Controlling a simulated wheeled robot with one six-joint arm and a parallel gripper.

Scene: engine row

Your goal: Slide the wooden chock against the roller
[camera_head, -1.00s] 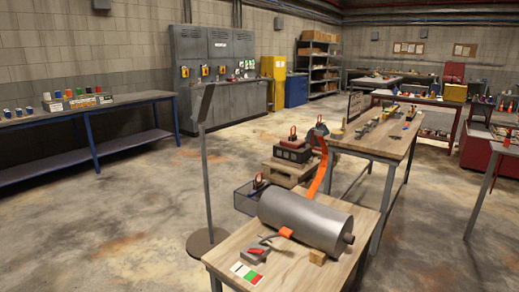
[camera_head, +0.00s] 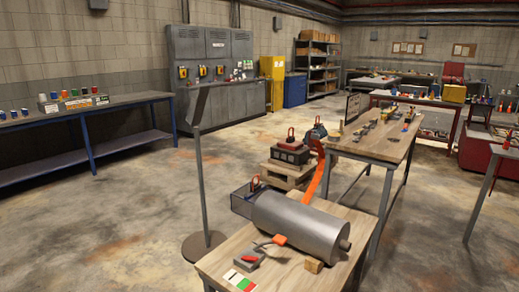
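The grey metal roller (camera_head: 302,226) lies on its side on the wooden tabletop of the near table (camera_head: 288,268). The small wooden chock (camera_head: 314,265) rests on the same tabletop, near the roller's right end on the near side. I cannot tell whether the chock touches the roller. An orange strap (camera_head: 321,176) runs down to the roller from behind. My gripper is not in view.
A grey device with a red part (camera_head: 249,258) and a striped card (camera_head: 239,279) lie on the near table, left of the chock. A thin post on a round base (camera_head: 203,245) stands left of the table. Open floor (camera_head: 110,220) lies further left.

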